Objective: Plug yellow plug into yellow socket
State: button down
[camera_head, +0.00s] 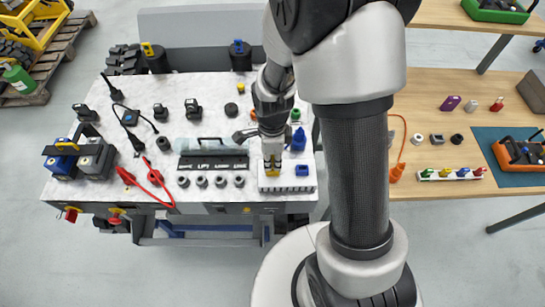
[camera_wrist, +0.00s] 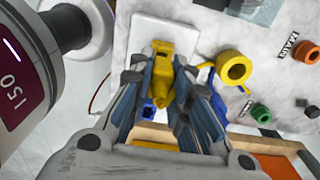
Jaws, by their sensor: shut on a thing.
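My gripper (camera_head: 272,152) is over the white socket board (camera_head: 291,183) at the right end of the marble bench. It is shut on the yellow plug (camera_wrist: 163,84), which shows between the two fingers in the wrist view. In the head view, yellow (camera_head: 272,169) shows just below the fingertips at the board's left part. The far end of the yellow piece lies over the board (camera_wrist: 182,32) in the wrist view. I cannot clearly separate the yellow socket from the plug there, nor tell whether the plug is seated.
A blue socket (camera_head: 302,170) is on the board's right side, with a blue plug (camera_head: 298,138) behind it. A yellow ring-shaped part (camera_wrist: 234,70) and a green part (camera_wrist: 261,113) lie near the gripper. A wooden table (camera_head: 440,195) stands to the right.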

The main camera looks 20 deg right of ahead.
jog(key=shift+f+b, duration=0.75)
jog(key=shift+f, duration=0.35)
dwell(0.9)
jog(key=c, duration=1.4)
grip_release()
notch_tip(320, 180, up, 12)
jog(key=shift+r, duration=0.2)
jog(key=s+r+n+t, duration=0.1)
jog(key=s+r+n, duration=0.3)
jog(key=n, duration=0.3)
jog(key=s+r+n+t, duration=0.2)
jog(key=s+r+n, duration=0.3)
jog(key=s+n, duration=0.1)
jog(key=s+r+n+t, duration=0.1)
jog(key=s+r+n, duration=0.4)
jog(key=n, duration=0.3)
jog(key=shift+r+n+t, duration=0.15)
jog(key=shift+n+t, duration=0.15)
